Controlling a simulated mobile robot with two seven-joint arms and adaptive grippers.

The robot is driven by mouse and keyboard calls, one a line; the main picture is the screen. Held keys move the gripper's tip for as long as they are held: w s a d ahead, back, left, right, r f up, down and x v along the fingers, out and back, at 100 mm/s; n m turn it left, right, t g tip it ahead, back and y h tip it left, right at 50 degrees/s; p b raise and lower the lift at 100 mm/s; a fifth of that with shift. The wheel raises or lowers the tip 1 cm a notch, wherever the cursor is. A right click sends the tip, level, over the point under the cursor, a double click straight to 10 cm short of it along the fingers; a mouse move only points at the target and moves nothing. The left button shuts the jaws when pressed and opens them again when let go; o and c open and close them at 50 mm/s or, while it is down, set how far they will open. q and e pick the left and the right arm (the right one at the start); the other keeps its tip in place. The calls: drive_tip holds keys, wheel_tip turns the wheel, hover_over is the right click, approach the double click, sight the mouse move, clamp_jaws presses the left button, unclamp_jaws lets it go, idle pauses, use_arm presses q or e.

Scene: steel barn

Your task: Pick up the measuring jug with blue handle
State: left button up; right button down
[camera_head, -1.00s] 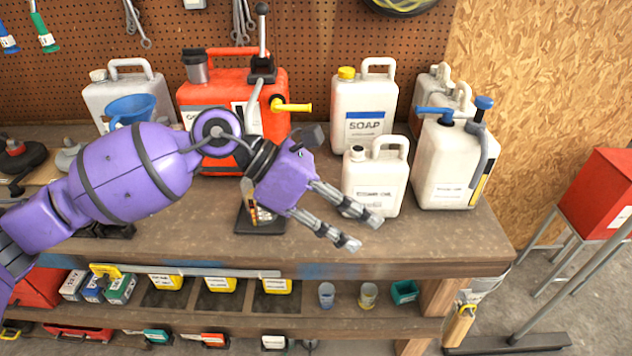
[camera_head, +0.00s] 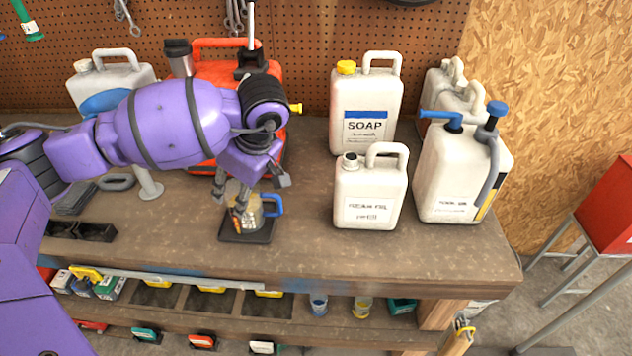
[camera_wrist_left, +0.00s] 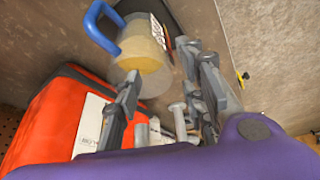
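The measuring jug (camera_head: 247,214) is clear, with amber content and a blue handle (camera_head: 273,205) pointing right. It stands upright on a small dark square base (camera_head: 246,237) near the bench's front edge. My left gripper (camera_head: 250,188) is over the jug from behind and above, fingers spread and pointing down; they hide part of its rim. In the left wrist view the jug (camera_wrist_left: 146,52) lies just beyond and between the open fingers (camera_wrist_left: 160,62), with its handle at upper left. I cannot tell whether any finger touches it. My right gripper is not in view.
A red can (camera_head: 224,78) stands behind my left gripper. A white soap jug (camera_head: 366,100), a smaller white can (camera_head: 370,195) and a large white container with a blue-topped pump (camera_head: 456,165) stand to the right. Bench top (camera_head: 305,225) between measuring jug and small can is clear.

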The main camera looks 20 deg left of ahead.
sight(236, 199)
use_arm(q)
drive_tip(key=shift+x, duration=1.55)
drive_tip(key=shift+s, duration=0.1)
drive_tip(key=shift+c, duration=0.4)
clamp_jaws()
